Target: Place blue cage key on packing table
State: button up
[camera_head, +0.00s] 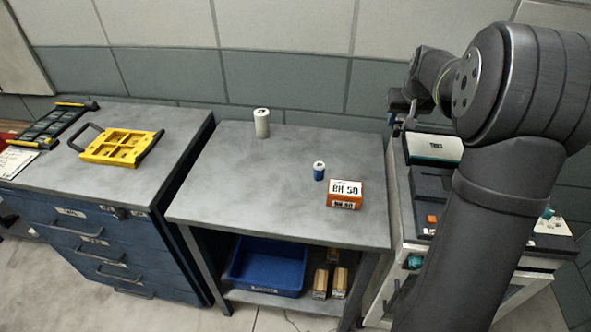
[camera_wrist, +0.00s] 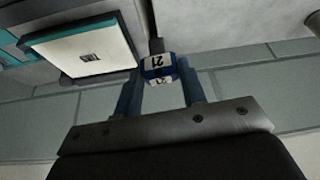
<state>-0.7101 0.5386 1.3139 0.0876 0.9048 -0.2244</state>
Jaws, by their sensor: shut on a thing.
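My gripper (camera_wrist: 160,88) is shut on the blue cage key, whose blue tag (camera_wrist: 148,66) carries white labels reading 21. The key shows between the two fingertips in the wrist view. In the head view my gripper (camera_head: 397,108) is at the right, above the right-hand cabinet and near its back, partly hidden by my arm; the key cannot be made out there. The grey-topped packing table (camera_head: 255,185) stands in the middle of the head view, left of my gripper.
On the table stand a white cylinder (camera_head: 262,124), a small blue-and-white can (camera_head: 319,171) and an orange box (camera_head: 343,194) marked BH 50. Its left and front top is clear. A blue bin (camera_head: 265,268) sits below. A yellow tool (camera_head: 117,147) lies on the left cabinet.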

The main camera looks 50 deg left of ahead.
jog(key=s+a+f+n+g, duration=0.1)
jog(key=s+a+f+n, duration=0.2)
jog(key=s+a, duration=0.85)
send_over(305, 154)
jog(key=shift+y, duration=0.4)
jog(key=shift+f, duration=5.15)
jog(key=shift+f, duration=0.1)
jog(key=o, duration=1)
jog(key=shift+f, duration=0.1)
jog(key=v, duration=1.2)
jog(key=shift+a, duration=0.1)
